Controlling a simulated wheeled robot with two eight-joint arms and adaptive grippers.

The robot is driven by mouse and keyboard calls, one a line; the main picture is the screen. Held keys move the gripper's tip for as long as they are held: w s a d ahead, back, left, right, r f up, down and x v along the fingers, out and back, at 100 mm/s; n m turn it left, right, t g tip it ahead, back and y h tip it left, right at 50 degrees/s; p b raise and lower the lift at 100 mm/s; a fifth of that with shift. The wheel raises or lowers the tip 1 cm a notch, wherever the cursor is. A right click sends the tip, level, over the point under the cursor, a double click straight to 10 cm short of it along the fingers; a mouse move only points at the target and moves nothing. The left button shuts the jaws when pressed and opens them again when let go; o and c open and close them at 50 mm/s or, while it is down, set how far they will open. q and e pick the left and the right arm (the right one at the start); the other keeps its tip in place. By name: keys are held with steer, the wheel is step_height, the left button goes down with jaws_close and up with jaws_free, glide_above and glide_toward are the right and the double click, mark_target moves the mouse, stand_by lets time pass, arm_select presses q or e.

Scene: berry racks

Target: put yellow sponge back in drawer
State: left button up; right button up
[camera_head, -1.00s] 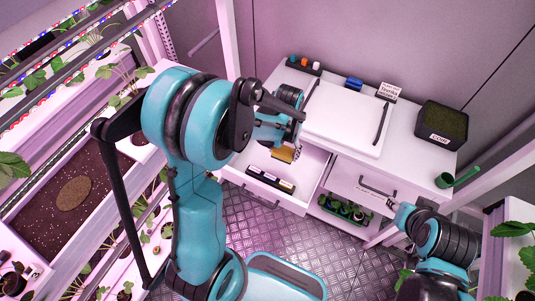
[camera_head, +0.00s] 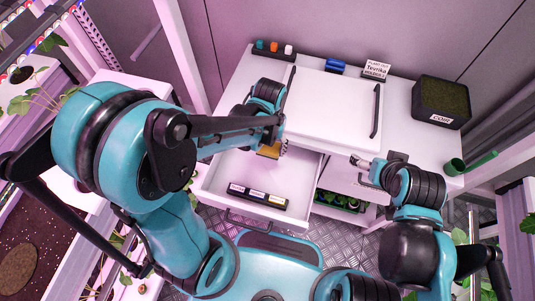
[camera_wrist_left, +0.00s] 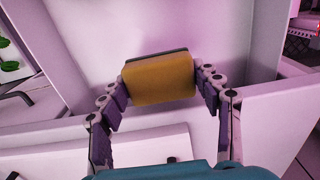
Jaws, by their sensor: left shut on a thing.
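The yellow sponge (camera_wrist_left: 158,80) has a dark backing along its far edge. My left gripper (camera_wrist_left: 160,82) is shut on it, with a finger on each side. In the head view the sponge (camera_head: 269,150) shows just below my left gripper (camera_head: 270,140), over the back part of the open white drawer (camera_head: 222,175). I cannot tell whether it touches the drawer floor.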

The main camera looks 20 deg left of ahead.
arm_select(q)
steer(key=b, duration=0.2)
glide_above(269, 164)
step_height(269, 164, down, 5)
steer(key=shift+r, duration=0.1)
steer(key=shift+f, duration=0.65)
step_height(269, 164, down, 3)
steer(key=shift+r+b, duration=0.1)
steer(key=shift+b, duration=0.75)
steer(key=shift+r, duration=0.1)
steer(key=o, duration=0.6)
steer(key=shift+f, duration=0.2)
steer(key=o, duration=0.4)
steer(key=shift+r, duration=0.1)
